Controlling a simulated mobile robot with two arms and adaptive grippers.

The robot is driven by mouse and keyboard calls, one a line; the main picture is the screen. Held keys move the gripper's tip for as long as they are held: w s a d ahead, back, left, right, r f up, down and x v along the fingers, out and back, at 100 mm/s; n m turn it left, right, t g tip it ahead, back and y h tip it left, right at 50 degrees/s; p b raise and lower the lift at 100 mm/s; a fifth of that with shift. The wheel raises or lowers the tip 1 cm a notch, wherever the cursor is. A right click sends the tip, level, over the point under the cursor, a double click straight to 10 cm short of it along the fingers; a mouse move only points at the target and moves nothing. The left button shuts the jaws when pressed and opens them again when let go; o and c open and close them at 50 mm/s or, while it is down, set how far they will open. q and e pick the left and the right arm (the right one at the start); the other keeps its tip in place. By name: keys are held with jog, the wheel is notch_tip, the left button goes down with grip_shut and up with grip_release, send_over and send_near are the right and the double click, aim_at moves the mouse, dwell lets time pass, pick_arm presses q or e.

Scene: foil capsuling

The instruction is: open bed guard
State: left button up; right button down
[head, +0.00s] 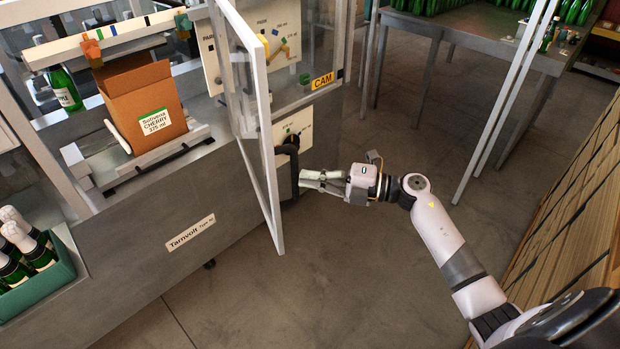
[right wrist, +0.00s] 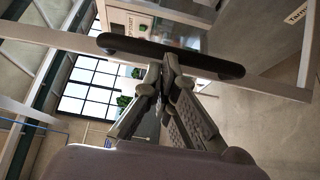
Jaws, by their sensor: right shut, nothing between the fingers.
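The bed guard (head: 273,180) is a clear panel in a pale frame on the front of the machine. In the head view it stands swung out at an angle from the machine. Its dark bar handle (head: 291,172) is upright near the frame; the handle also crosses the right wrist view as a black bar (right wrist: 205,65). My right gripper (head: 304,180) is shut and empty, with its fingertips right at the handle. In the right wrist view the closed fingertips (right wrist: 164,82) meet just at the bar; I cannot tell whether they touch it. My left gripper is out of view.
The machine holds a cherry carton (head: 146,105) on its bed. A green crate (head: 35,286) with several foil-topped bottles is at lower left. A table (head: 455,22) with green bottles stands at the back. Wooden planks (head: 570,215) line the right. The floor between is clear.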

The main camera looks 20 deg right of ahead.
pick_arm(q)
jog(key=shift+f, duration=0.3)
pick_arm(e)
jog(key=shift+d, duration=0.25)
